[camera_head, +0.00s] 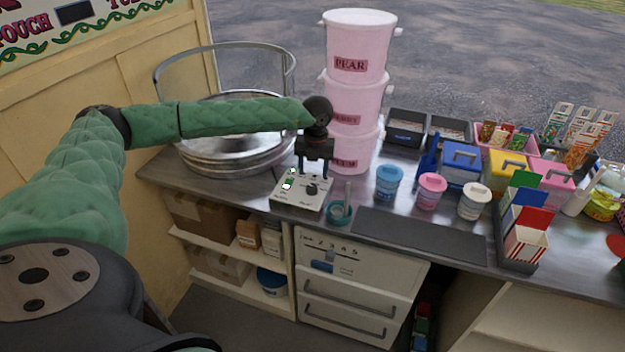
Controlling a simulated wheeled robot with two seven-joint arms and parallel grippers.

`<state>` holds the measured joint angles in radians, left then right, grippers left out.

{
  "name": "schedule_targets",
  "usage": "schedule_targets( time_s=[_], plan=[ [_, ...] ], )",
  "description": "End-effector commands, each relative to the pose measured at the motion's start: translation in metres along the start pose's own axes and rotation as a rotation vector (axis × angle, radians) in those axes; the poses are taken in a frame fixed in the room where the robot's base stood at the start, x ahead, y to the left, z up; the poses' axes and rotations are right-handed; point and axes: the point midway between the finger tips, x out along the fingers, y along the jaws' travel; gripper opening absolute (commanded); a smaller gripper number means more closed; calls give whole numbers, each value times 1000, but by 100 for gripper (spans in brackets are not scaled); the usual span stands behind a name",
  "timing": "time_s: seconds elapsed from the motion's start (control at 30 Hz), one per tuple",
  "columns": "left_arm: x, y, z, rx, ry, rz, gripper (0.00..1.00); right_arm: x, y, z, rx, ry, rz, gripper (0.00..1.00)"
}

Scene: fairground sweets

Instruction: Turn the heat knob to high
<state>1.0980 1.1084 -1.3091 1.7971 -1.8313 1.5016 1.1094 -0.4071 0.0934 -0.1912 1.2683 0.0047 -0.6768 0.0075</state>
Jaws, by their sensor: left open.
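The heat control box (284,203) is a small white unit on the counter, in front of the metal pan. It has a lit green switch (287,185) at its left and a dark round knob (312,189) at its right. The knob's pointer and markings are too small to read. My left gripper (315,175) points down just above and behind the knob, with its fingers apart and nothing visible between them. I cannot tell whether a finger touches the box. My right gripper is not in view.
A large metal pan (215,160) with a raised hoop stands at left. Stacked pink tubs (357,50) rise close behind my gripper. A teal ring-shaped holder (340,212) sits right of the box, near small tubs (389,182). A dark mat (420,236) lies bare at the counter's front.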

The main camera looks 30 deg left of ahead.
Motion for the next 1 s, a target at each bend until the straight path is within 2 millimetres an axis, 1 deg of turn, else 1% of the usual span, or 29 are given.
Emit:
schedule_targets(
  time_s=[0.03, 0.3, 0.5, 0.67, 0.9, 0.93, 1.0],
  plan=[
    [4, 0, -1, 0, 3, 2, 55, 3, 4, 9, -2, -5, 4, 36],
    [37, 0, -1, 1, 2, 1, 55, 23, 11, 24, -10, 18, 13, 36],
    [56, 0, 0, 1, 1, 0, 55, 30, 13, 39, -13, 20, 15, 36],
    [62, 0, 0, 1, 0, 0, 55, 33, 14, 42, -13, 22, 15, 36],
    [64, 0, 0, 1, 0, -1, 55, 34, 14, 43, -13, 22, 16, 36],
    [64, 0, 0, 1, 0, -1, 53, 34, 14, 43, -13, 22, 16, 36],
    [64, 0, 0, 1, 0, -1, 40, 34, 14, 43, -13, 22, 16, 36]
  ],
)
